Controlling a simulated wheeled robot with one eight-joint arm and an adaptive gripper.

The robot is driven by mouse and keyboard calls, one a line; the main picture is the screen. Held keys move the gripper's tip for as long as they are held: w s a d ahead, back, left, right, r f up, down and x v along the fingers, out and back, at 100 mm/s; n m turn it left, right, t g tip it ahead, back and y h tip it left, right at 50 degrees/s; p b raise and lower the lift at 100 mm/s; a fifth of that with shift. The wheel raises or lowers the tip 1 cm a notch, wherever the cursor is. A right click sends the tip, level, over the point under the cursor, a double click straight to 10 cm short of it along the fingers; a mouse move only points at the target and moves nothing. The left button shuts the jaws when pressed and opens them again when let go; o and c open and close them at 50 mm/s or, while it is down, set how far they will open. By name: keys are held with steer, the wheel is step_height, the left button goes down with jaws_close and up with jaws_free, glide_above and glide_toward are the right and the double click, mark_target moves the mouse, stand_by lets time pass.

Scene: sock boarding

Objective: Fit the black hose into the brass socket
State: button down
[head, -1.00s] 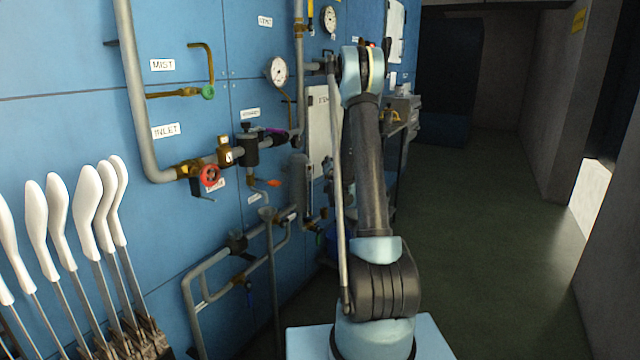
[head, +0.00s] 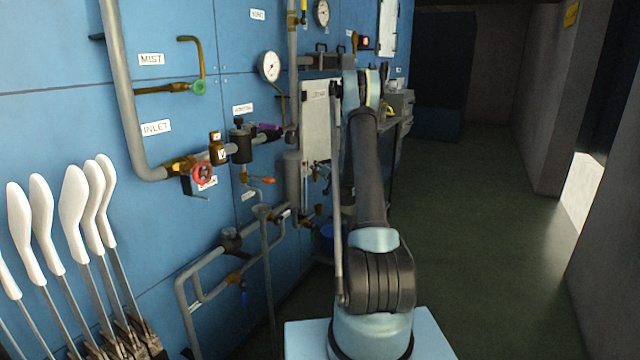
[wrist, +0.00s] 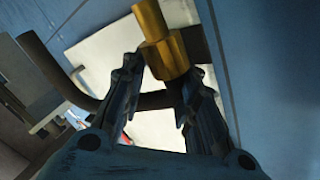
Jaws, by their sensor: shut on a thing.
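The hose curves in from the upper left and passes between the fingers. A stepped brass piece, seemingly the brass socket (wrist: 166,52), stands just above the hose between the fingertips. Whether the hose touches it or lies apart in depth, I cannot tell. The hose's end is not clearly visible. In the head view, my own arm hides the gripper, and I cannot make out the hose or socket there.
A blue wall panel on the left carries grey pipes (head: 125,90), a red valve wheel (head: 202,173) and a pressure gauge (head: 269,66). Several white-handled levers (head: 73,200) stand at lower left. The dark green floor (head: 480,220) on the right is clear.

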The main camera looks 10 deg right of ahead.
step_height(320, 180, down, 7)
steer(key=w+d+n+g+y, duration=0.1)
steer(key=w+n+g+y, duration=0.1)
steer(key=n+y, duration=0.2)
steer(key=shift+g+y, duration=0.4)
steer(key=shift+y, duration=0.3)
steer(key=shift+d, duration=0.1)
steer(key=shift+f, duration=2.85)
steer(key=shift+d+f, duration=0.1)
steer(key=shift+f, duration=1.8)
steer(key=c, duration=1.1)
jaws_free()
